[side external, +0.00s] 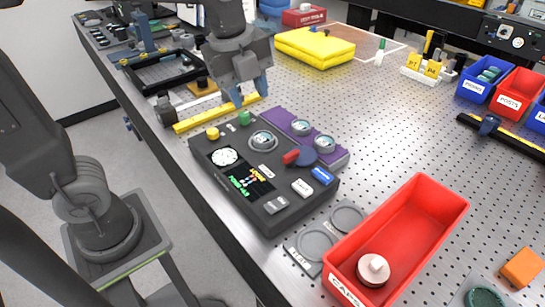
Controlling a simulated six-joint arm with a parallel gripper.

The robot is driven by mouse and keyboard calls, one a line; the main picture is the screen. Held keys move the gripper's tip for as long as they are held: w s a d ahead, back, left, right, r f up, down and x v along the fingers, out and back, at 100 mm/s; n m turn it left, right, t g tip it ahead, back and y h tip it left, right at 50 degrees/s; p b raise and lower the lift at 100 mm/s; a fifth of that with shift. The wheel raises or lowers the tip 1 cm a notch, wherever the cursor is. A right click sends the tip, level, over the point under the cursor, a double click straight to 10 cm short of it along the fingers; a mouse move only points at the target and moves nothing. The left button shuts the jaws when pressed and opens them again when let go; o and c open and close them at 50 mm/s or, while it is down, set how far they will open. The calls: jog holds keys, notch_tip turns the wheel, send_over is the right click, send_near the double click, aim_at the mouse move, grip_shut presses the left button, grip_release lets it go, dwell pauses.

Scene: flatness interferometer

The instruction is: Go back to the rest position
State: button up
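My gripper (250,95) hangs at the upper left of the side external view, pointing down. Its two blue fingertips are apart, with nothing visible held between them. They are over or beside the right end of a yellow bar (200,119) on the perforated table; I cannot tell whether they touch it. The dark interferometer unit (225,185) is in front of the gripper, with a round dial, a small lit screen, knobs and buttons. A round lens-like piece (263,140) sits on its top.
A purple tray (338,158) with round pieces adjoins the unit. A red bin (424,210) holds a pale knobbed cap (373,269). A yellow cloth (314,46) lies behind; blue (472,89) and red (508,103) bins stand right. The perforated table (400,135) is clear at centre right.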

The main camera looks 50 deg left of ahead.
jog(key=s+a+f+n+t, duration=0.1)
jog(key=s+n, duration=0.4)
jog(key=n, duration=0.5)
jog(key=s+a+f+n+t, duration=0.1)
jog(key=s+n, duration=0.4)
jog(key=n, duration=0.5)
jog(key=shift+a+f+n+t, duration=0.35)
jog(key=shift+f+t, duration=0.25)
jog(key=shift+f, duration=0.2)
